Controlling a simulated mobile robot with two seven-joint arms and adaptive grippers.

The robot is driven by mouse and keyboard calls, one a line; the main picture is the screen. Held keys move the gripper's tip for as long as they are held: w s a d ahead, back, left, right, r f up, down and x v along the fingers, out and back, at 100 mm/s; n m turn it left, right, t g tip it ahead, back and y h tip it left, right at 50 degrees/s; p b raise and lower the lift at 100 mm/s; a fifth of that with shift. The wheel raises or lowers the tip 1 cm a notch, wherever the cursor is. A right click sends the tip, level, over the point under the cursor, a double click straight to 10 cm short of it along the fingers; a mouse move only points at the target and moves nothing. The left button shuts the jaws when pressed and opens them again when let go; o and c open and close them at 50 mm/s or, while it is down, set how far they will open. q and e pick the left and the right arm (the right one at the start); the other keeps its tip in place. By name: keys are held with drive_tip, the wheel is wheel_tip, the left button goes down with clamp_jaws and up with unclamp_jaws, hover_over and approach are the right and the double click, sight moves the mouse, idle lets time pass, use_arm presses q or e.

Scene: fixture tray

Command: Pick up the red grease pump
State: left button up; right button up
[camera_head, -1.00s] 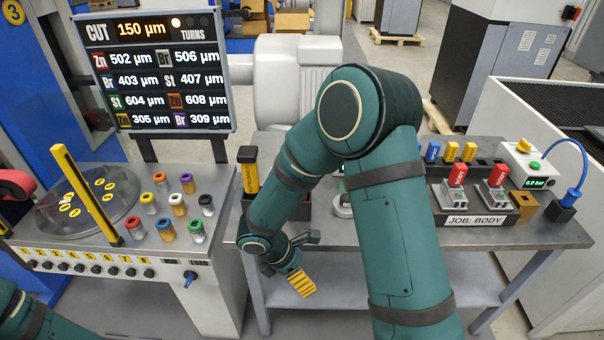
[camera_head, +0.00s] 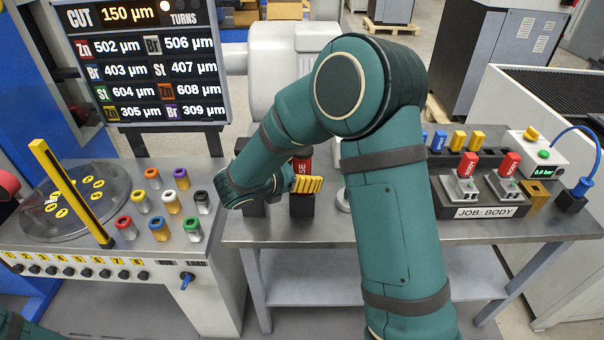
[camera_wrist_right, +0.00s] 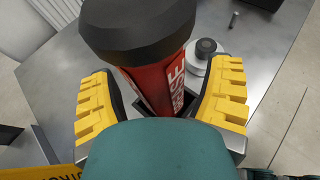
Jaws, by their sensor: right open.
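The red grease pump (camera_head: 302,164) stands upright in a dark holder (camera_head: 302,208) at the left part of the grey bench. White lettering ending in "SE" shows on it. In the right wrist view the pump (camera_wrist_right: 165,85) has a red body and a wide dark cap. My right gripper (camera_head: 307,184) is open at the pump. In the right wrist view its yellow fingers (camera_wrist_right: 162,105) stand on either side of the red body, with gaps visible. My left gripper is out of view.
The grey bench (camera_head: 290,234) holds a "JOB: BODY" fixture (camera_head: 482,212) with red-topped parts at the right. A round grey piece (camera_wrist_right: 205,55) sits close to the pump. At the left stands a panel with coloured cylinders and a yellow upright bar (camera_head: 70,190).

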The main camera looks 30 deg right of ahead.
drive_tip(key=shift+x, duration=1)
drive_tip(key=shift+w, duration=0.1)
clamp_jaws()
